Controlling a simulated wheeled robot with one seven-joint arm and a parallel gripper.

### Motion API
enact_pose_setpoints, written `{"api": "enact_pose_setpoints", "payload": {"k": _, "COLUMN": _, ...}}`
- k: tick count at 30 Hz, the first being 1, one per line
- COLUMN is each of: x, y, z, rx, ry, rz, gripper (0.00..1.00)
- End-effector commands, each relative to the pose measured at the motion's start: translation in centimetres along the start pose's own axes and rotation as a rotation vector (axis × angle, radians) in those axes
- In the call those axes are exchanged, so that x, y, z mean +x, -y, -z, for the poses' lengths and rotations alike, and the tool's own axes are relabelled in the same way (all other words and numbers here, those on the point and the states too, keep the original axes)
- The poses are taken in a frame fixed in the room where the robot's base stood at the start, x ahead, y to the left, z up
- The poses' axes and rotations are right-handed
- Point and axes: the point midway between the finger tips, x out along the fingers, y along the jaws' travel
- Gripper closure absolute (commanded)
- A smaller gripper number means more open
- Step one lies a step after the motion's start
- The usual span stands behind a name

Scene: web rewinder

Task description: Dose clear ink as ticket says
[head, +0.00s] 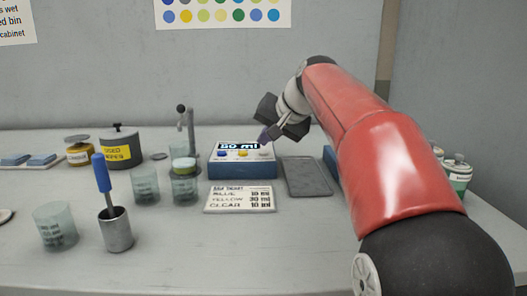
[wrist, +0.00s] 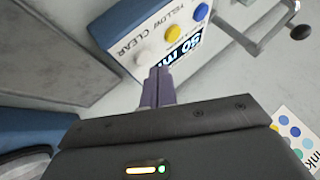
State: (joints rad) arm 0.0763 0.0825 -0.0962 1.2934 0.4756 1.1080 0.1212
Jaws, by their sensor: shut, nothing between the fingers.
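The ink dispenser (head: 242,170) is a blue box with a white top on the table. Its display appears to read 50 ml, the first digit unclear. In the wrist view, its white button (wrist: 142,59) is beside the CLEAR label, with a yellow button (wrist: 172,33) and a blue button (wrist: 201,11) further along. My gripper (head: 264,137) is shut and empty above the box's right end; its purple fingertips (wrist: 158,72) appear near the white button. Contact cannot be told. The ticket (head: 240,199) lists blue, yellow and clear; its amounts are blurred.
A stand (head: 188,128) rises left of the dispenser, with a glass beaker (head: 186,190) in front. Another beaker (head: 146,187) and a metal cup (head: 116,232) holding a blue-handled tool (head: 101,172) stand left. A grey tray (head: 307,177) lies right.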

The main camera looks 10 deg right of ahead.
Motion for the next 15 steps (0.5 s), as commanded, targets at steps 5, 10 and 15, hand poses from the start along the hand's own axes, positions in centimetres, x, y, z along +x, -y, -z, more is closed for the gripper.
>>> {"api": "enact_pose_setpoints", "payload": {"k": 5, "x": -1.0, "y": 0.7, "z": 0.7, "rx": 0.000, "ry": -0.001, "rz": 0.000, "gripper": 1.00}}
{"api": "enact_pose_setpoints", "payload": {"k": 10, "x": -2.3, "y": 1.6, "z": 1.6, "rx": 0.000, "ry": 0.000, "rz": 0.000, "gripper": 1.00}}
{"api": "enact_pose_setpoints", "payload": {"k": 15, "x": -3.4, "y": 2.5, "z": 2.5, "rx": 0.000, "ry": 0.000, "rz": 0.000, "gripper": 1.00}}
